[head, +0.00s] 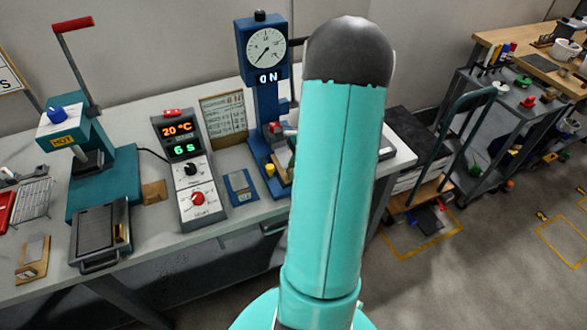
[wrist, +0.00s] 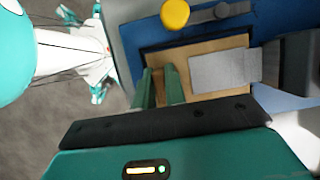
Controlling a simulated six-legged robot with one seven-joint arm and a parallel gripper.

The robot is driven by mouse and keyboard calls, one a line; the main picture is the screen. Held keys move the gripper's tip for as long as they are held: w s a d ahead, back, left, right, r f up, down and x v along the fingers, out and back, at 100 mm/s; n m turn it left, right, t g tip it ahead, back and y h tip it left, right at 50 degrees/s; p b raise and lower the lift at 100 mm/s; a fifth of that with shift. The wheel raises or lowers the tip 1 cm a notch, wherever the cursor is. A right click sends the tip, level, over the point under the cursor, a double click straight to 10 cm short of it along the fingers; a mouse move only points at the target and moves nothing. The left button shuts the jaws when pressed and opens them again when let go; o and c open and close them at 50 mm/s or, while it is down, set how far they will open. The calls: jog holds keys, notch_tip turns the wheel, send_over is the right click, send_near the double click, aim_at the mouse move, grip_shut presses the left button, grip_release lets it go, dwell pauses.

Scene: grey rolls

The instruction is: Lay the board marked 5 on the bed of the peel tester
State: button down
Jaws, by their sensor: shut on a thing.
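The peel tester (head: 268,95) is a blue stand with a round dial and a lit display, right of the bench's middle. Its blue bed (wrist: 150,38) fills the upper part of the wrist view. A tan board (wrist: 203,52) with a grey patch (wrist: 225,71) is over the bed; I cannot tell whether it touches. No number is readable on it. My gripper (wrist: 161,87) has its two green fingers shut on the board's left part. In the head view my arm hides most of the gripper and board.
A yellow knob (wrist: 174,14) stands at the bed's edge. Left on the bench are a timer box (head: 187,170), a teal press (head: 105,180), a blue pad (head: 240,187) and another tan board (head: 32,262). A cart (head: 425,185) stands right of the bench.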

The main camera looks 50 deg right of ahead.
jog(key=c, duration=1.5)
grip_release()
jog(key=shift+f, duration=0.15)
jog(key=shift+o, duration=0.2)
jog(key=v, duration=1.2)
jog(key=w+a+r+n+h, duration=0.1)
jog(key=w+a+r+n, duration=0.3)
jog(key=a, duration=0.5)
jog(key=w+a+r+n+h, duration=0.2)
jog(key=a+r+n, duration=0.4)
jog(key=a, duration=0.4)
jog(key=s+a+r+n+t, duration=0.1)
jog(key=s+a+r+n, duration=0.1)
jog(key=a+n, duration=0.5)
jog(key=s+a+r+n+t, duration=0.2)
jog(key=s+a+n, duration=0.2)
jog(key=a, duration=0.9)
jog(key=n, duration=0.3)
jog(key=shift+s+a+h, duration=0.3)
jog(key=shift+a+h, duration=0.1)
